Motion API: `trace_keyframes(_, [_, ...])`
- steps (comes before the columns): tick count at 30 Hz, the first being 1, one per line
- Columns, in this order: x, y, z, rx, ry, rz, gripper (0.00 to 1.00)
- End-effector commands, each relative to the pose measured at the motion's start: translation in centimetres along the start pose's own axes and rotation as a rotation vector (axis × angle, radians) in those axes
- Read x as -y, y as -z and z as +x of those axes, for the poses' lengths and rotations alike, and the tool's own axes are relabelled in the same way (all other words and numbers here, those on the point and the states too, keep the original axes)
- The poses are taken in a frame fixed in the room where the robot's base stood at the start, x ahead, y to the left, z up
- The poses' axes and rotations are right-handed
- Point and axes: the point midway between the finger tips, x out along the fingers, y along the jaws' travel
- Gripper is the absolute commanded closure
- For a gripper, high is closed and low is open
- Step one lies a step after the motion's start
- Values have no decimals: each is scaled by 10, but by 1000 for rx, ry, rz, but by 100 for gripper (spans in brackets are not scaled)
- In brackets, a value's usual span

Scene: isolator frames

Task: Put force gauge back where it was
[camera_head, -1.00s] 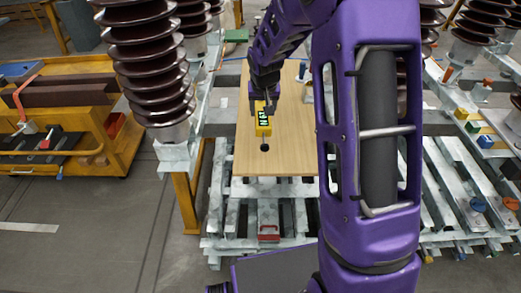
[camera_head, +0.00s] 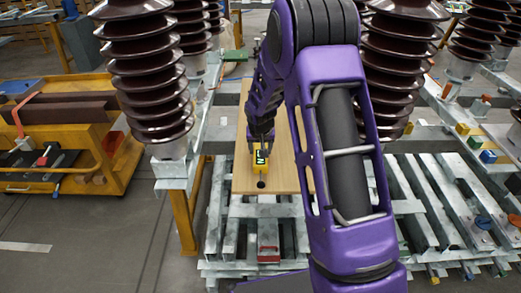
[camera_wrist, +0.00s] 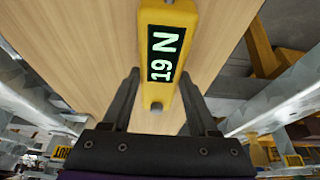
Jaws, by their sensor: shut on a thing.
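The force gauge (camera_head: 260,163) is a small yellow body with a dark display. In the wrist view the gauge (camera_wrist: 172,20) shows "19 N" on its display. My gripper (camera_head: 258,149) is shut on it, with one dark finger at each side in the wrist view (camera_wrist: 160,90). The gauge's far end is cut off in the wrist view.
Tall brown ribbed insulators (camera_head: 145,75) stand left and right of the board. Grey metal beams (camera_head: 235,235) lie below it, with a red item (camera_head: 268,248) among them. A yellow trolley (camera_head: 75,140) stands at the left, with clear floor (camera_head: 95,235) in front.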

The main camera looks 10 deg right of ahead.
Motion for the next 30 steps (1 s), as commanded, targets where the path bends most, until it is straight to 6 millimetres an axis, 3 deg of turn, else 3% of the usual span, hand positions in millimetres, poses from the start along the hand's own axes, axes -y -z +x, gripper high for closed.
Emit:
trace_keyframes(10, [0, 0, 3, -5, 1, 1, 100])
trace_keyframes(11, [0, 0, 2, -2, 0, 1, 37])
trace_keyframes(15, [0, 0, 2, -2, 0, 1, 12])
trace_keyframes(25, [0, 1, 0, -2, 0, 1, 10])
trace_keyframes(30, [0, 2, -19, -5, 1, 1, 10])
